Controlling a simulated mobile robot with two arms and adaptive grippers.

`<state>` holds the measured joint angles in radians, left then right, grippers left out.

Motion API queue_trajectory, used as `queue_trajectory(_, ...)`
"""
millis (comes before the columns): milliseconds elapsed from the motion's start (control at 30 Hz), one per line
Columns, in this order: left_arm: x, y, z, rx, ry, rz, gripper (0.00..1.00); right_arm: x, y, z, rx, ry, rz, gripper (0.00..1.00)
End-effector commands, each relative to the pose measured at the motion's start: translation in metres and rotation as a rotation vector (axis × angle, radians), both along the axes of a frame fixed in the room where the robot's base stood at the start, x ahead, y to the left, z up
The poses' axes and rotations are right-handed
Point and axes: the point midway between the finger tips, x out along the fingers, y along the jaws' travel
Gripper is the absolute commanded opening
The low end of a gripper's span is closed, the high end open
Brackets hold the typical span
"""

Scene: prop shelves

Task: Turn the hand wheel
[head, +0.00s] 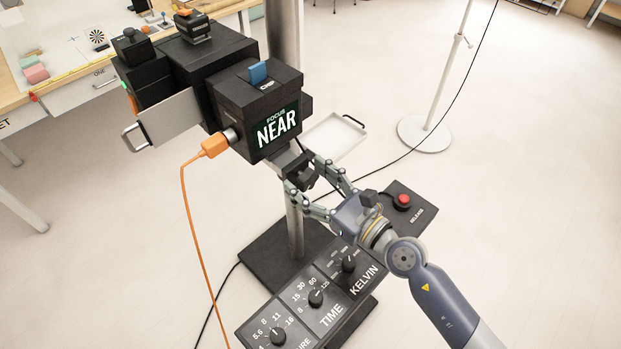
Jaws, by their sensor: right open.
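A black camera-like rig (240,92) stands on a grey column, with a screen reading "FOCUS NEAR" (277,128). I cannot pick out a clear hand wheel; a small dark blocky part (302,176) sits just below the rig's front, and I cannot tell whether it belongs to the wheel. My right gripper (299,172) comes in from the lower right. Its fingers are spread, one on each side of this dark part; I cannot tell whether they touch it. My left gripper is not in view.
An orange cable (189,210) hangs from the rig. A light stand (425,133) stands at right, a workbench (75,68) at upper left. Open floor surrounds them.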

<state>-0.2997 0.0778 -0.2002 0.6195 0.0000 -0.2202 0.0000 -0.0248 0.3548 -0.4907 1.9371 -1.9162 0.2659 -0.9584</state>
Motion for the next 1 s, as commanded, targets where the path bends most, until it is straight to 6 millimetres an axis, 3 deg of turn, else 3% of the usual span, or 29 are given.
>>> queue_trajectory(100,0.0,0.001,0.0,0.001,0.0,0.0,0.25,0.0,0.0,0.0,0.0,0.0,0.0,0.6)
queue_trajectory(300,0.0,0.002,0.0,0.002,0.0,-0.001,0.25,0.0,0.0,0.0,0.001,0.001,-0.001,0.17)
queue_trajectory(667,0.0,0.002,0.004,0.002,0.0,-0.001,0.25,0.0,-0.001,0.001,0.03,0.031,-0.001,0.17)
queue_trajectory(1000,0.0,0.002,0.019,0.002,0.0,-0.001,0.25,0.0,-0.001,0.001,0.178,0.181,-0.002,0.17)
